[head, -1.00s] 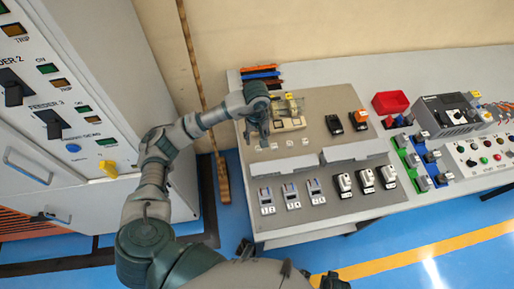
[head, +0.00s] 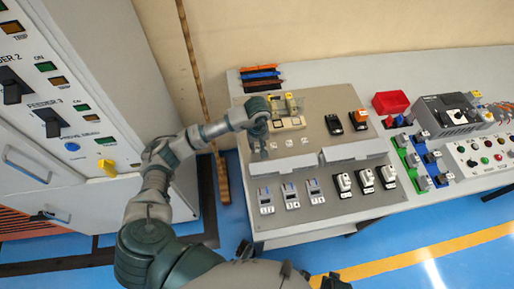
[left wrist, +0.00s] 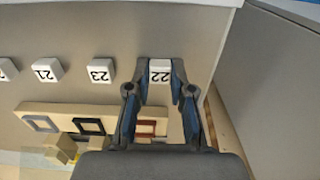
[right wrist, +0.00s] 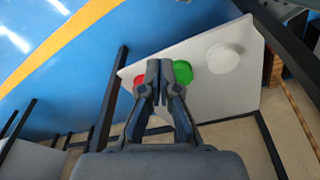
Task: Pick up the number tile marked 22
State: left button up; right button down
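The white number tile marked 22 (left wrist: 160,71) sits between the fingertips of my left gripper (left wrist: 160,80) in the left wrist view. The fingers look partly closed and flush against its two sides; contact itself is hard to see. In the head view my left gripper (head: 258,153) is low at the left end of the tile row and hides this tile. Tile 23 (left wrist: 99,71) and tile 21 (left wrist: 47,70) lie beside it in the same row. My right gripper (right wrist: 159,75) is shut and empty, away from the tiles.
A beige fixture (left wrist: 90,118) lies close to the row. Grey raised blocks (head: 353,150) and several switch modules stand nearer the front. A red bin (head: 390,102) is further right. The grey cabinet (head: 120,100) is left of the bench.

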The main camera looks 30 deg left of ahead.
pick_arm(q)
jog(key=shift+d+r, duration=0.1)
jog(key=shift+d, duration=0.15)
